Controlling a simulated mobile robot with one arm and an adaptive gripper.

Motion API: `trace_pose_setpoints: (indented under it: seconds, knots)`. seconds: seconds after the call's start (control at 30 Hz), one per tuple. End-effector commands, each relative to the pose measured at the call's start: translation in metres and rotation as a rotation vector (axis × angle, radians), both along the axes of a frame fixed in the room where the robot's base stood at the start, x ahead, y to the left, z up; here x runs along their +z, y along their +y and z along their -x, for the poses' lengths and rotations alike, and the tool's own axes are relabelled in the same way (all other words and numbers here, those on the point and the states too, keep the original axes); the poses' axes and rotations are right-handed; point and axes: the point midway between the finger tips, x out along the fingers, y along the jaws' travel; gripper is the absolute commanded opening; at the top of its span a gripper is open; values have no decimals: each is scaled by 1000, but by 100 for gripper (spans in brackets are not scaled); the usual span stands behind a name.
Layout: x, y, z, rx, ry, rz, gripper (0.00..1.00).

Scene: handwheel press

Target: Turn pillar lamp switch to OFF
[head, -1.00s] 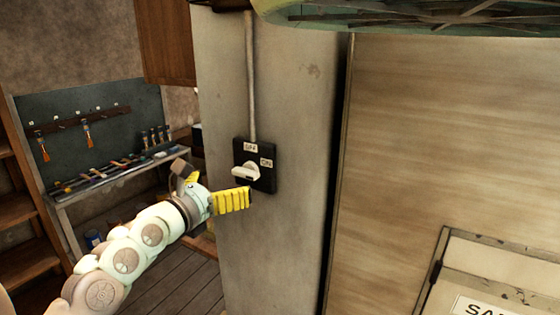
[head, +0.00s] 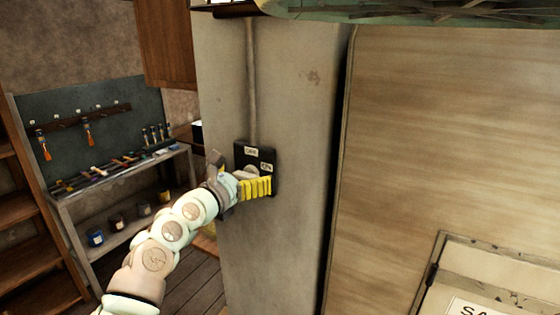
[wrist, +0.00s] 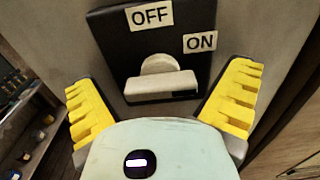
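The pillar lamp switch is a black plate (head: 268,157) on the grey pillar, with an OFF label (wrist: 149,16) at the top and an ON label (wrist: 200,42) at the upper right. Its pale rotary knob (wrist: 160,84) has a bar handle that lies nearly level in the wrist view, its right end below the ON label. My gripper (wrist: 163,100) is open, with one yellow ribbed finger on each side of the knob. Neither finger visibly touches the handle. In the head view my gripper (head: 243,180) is at the plate and hides its lower part.
A conduit (head: 251,80) runs up the pillar (head: 300,120) from the switch. A workbench with brushes and cans (head: 120,200) stands at the left, and wooden panelling (head: 450,130) is at the right. A green round thing (head: 400,8) overhangs the top.

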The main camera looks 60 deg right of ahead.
Motion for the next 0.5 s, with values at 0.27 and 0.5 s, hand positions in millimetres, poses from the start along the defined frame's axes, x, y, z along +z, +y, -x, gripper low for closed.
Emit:
trace_pose_setpoints:
  seconds: [0.27, 0.5]
  knots:
    - [0, 0, 0, -1, 1, 1, 72]
    - [0, 0, 0, -1, 1, 1, 47]
